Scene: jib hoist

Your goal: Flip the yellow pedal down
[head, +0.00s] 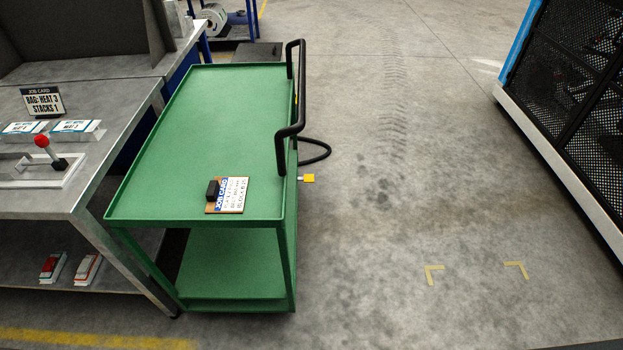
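The yellow pedal (308,178) is a small yellow square at the end of a short pale rod. It sticks out from the right side of the green cart (215,110), below the cart's black handle (291,110). The rod looks about level; I cannot tell the pedal's exact angle from above. Neither of my grippers shows in the head view.
A job card (233,194) with a black block (213,189) lies on the cart's top. A grey workbench (100,150) stands close on the left. A dark mesh cage (575,75) stands at the far right. The floor (400,180) between is open, with yellow corner marks (434,274).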

